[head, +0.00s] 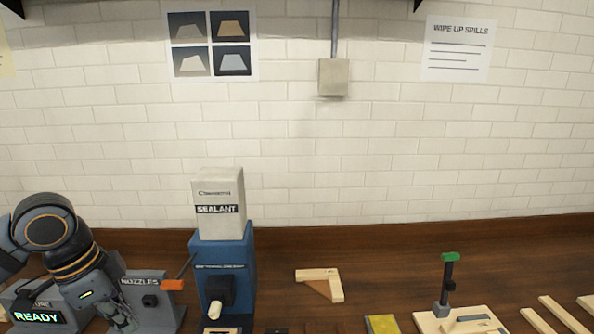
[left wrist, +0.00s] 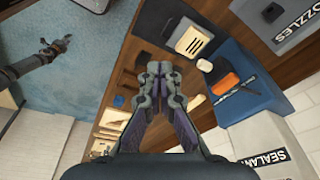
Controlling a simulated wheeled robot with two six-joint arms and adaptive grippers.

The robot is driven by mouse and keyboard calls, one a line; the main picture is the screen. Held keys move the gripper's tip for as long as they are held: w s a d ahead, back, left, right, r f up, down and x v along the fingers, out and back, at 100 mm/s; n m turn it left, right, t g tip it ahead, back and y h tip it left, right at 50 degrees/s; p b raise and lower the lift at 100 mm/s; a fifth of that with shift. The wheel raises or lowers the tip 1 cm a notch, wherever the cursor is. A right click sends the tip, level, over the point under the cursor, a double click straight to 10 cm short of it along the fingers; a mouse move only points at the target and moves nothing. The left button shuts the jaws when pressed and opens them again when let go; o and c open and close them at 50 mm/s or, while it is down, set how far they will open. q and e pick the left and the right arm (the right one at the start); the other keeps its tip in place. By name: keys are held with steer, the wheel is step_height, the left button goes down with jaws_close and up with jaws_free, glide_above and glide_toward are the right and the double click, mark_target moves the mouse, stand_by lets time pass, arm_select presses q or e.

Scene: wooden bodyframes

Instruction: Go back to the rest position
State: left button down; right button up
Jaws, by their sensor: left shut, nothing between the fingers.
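My left arm (head: 62,240) comes in at the left of the head view and bends down in front of the nozzles stand. My left gripper (left wrist: 158,72) is shut and empty in the left wrist view, with its fingertips together over the wooden workbench. A dark arm, which looks like my right one, shows at the left of the left wrist view over the blue floor. The right gripper does not show in the head view.
A blue sealant dispenser (head: 228,275) with a white box stands right of the nozzles stand (head: 150,302). A wooden corner piece (head: 335,287), a green-topped clamp (head: 447,275) and wooden strips (head: 562,312) lie further right. The bench's back strip is mostly clear.

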arm_select(q)
steer(key=s+d+f+n+t+y, duration=0.1)
steer(key=s+d+f+n, duration=0.3)
steer(key=f, duration=0.8)
steer(key=w+d+f+n+t, duration=0.1)
steer(key=d+f+n, duration=0.35)
steer(key=f, duration=0.85)
steer(key=s+f+n+y, duration=0.2)
steer(key=s, duration=0.3)
step_height(320, 180, down, 27)
steer(key=a+g+b, duration=0.1)
steer(key=a+b, duration=0.2)
steer(key=s+a+f+g+b, duration=0.1)
steer(key=s+f+b, duration=0.2)
steer(key=s+f, duration=1.7)
step_height(320, 180, down, 2)
steer(key=shift+s, duration=0.35)
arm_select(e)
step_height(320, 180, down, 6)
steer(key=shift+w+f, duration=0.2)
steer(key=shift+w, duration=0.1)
